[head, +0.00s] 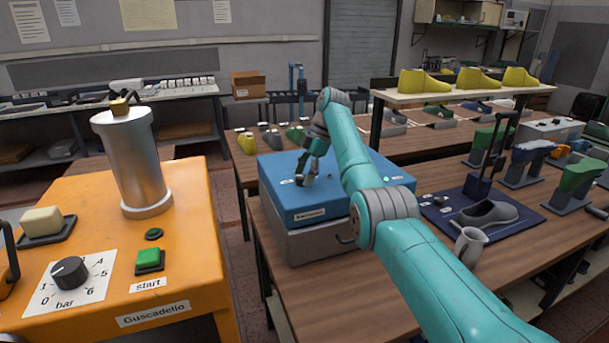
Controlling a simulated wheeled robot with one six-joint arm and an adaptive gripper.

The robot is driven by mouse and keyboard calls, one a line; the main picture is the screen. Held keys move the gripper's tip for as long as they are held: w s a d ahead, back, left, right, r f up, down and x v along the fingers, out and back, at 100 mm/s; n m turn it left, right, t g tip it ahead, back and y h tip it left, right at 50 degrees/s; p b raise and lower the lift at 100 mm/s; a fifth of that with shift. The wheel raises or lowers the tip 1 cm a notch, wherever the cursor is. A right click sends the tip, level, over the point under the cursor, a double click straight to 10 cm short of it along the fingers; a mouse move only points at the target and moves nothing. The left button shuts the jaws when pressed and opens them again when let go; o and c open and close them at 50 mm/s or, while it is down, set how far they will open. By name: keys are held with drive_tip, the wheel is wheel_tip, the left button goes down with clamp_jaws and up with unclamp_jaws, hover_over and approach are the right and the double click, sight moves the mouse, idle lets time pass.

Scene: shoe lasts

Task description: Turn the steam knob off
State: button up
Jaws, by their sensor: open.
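A blue-topped machine (345,198) with a grey lower body stands on the wooden table in the middle. On its top, small white labels and a dark grey part, perhaps a knob, show near my gripper (306,174). My gripper points down close over this part, at the left half of the blue top. It is small and partly hidden by my arm, so I cannot tell whether it touches anything. A green light (386,179) shows on the right of the blue top. I cannot read which knob is the steam knob, nor its setting.
At left, an orange machine (120,195) carries a metal cylinder (133,165), a dark bar knob (70,273) and a green start button (149,260). Right of my arm are a mug (470,246) and a grey shoe (488,213). Yellow lasts (425,82) stand on a shelf behind.

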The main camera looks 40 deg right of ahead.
drive_tip(key=v, duration=0.7)
drive_tip(key=shift+r, duration=0.15)
drive_tip(key=shift+d, duration=0.1)
idle(0.3)
